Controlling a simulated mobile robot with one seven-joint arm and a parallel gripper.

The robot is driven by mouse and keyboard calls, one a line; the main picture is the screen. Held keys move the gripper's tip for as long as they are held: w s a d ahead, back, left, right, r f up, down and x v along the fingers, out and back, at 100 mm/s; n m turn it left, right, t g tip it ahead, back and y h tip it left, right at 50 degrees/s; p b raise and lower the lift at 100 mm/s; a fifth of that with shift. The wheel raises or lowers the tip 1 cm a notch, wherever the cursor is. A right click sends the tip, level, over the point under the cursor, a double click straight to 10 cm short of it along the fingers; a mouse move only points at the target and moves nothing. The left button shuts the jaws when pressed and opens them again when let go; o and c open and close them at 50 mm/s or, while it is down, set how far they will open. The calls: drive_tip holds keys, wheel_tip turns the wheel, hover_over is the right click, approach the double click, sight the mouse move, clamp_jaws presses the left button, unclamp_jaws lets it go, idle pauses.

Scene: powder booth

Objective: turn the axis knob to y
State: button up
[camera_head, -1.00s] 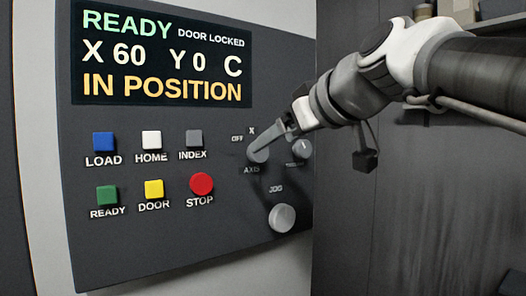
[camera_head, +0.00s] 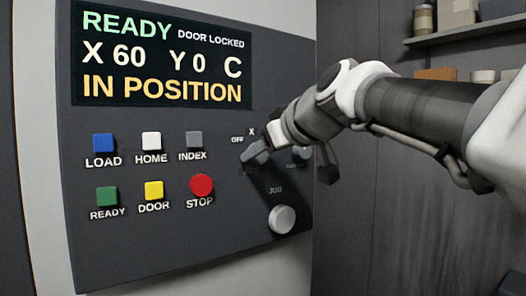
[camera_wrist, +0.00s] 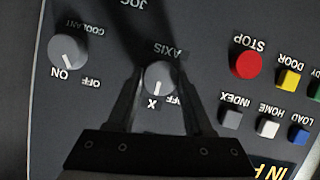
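The round grey axis knob (camera_wrist: 160,77) is in the middle of the wrist view, and its white pointer line is toward the X label. The OFF label is partly covered by a finger, and I see no Y label there. My gripper (camera_wrist: 159,80) is open, with one finger on each side of the knob and a small gap showing. In the head view my gripper (camera_head: 257,153) is at the panel over the knob and hides most of it. The display (camera_head: 163,58) reads READY, DOOR LOCKED, X 60, Y 0, C, IN POSITION.
The coolant knob (camera_wrist: 67,50) is close beside the axis knob. The jog knob (camera_head: 282,219) is below. The red STOP button (camera_head: 201,186) and several square buttons are to the left in the head view. A shelf (camera_head: 465,34) with containers is behind my arm.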

clamp_jaws()
drive_tip(key=m+y, duration=0.1)
drive_tip(key=m, duration=0.1)
drive_tip(key=m+g+y+b, duration=0.1)
drive_tip(key=m, duration=0.1)
drive_tip(key=m+g+y+b, duration=0.1)
drive_tip(key=m+y, duration=0.1)
drive_tip(key=shift+w+d+f+m, duration=0.1)
drive_tip(key=shift+w+d+m, duration=0.1)
drive_tip(key=shift+d+m, duration=0.1)
idle(0.4)
idle(0.5)
drive_tip(key=o, duration=0.7)
unclamp_jaws()
drive_tip(key=shift+s, duration=0.1)
